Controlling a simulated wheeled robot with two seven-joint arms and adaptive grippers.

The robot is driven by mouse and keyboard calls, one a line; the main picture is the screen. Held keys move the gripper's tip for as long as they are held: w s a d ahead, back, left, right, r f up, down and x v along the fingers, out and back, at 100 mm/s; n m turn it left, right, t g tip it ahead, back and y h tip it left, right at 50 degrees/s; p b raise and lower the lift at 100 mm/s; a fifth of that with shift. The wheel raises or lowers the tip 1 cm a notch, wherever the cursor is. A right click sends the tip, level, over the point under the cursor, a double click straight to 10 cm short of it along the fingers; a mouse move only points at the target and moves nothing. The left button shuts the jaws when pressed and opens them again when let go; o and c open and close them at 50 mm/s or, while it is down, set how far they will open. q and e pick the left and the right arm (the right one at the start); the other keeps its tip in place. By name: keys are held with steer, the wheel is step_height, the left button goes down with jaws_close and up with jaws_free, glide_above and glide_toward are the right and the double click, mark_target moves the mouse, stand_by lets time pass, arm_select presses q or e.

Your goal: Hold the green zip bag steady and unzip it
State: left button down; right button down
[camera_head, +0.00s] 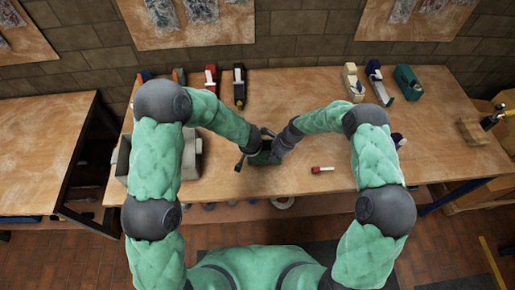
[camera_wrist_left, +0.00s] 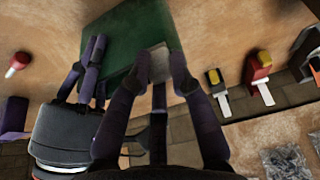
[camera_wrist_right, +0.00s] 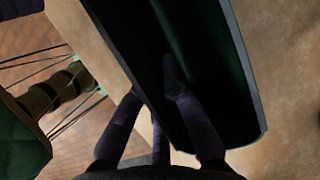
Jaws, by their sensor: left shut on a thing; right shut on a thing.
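The green zip bag (camera_head: 262,156) stands on the wooden table between my two grippers, partly hidden by them in the head view. In the left wrist view the bag (camera_wrist_left: 122,42) is a flat green panel, and my left gripper (camera_wrist_left: 160,68) is shut on a pale grey piece at its edge. My right gripper (camera_wrist_left: 92,72) is at the same edge, to the left. In the right wrist view the bag (camera_wrist_right: 205,60) shows a dark hollow with a grey rim, and my right gripper (camera_wrist_right: 155,85) is shut at it. The zip pull cannot be made out.
A red and white marker (camera_head: 322,169) lies right of the bag. Red and black tools (camera_head: 239,86) and several tape dispensers (camera_head: 408,82) stand along the back. A grey box (camera_head: 122,158) is at the left. The table between is mostly clear.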

arm_select(q)
steer(key=shift+w+r, duration=0.1)
arm_select(e)
steer(key=shift+s+d, duration=0.1)
arm_select(q)
steer(key=c, duration=1.1)
jaws_free()
steer(key=v, duration=1.2)
arm_select(e)
steer(key=c, duration=1.3)
jaws_free()
steer(key=shift+r, duration=0.1)
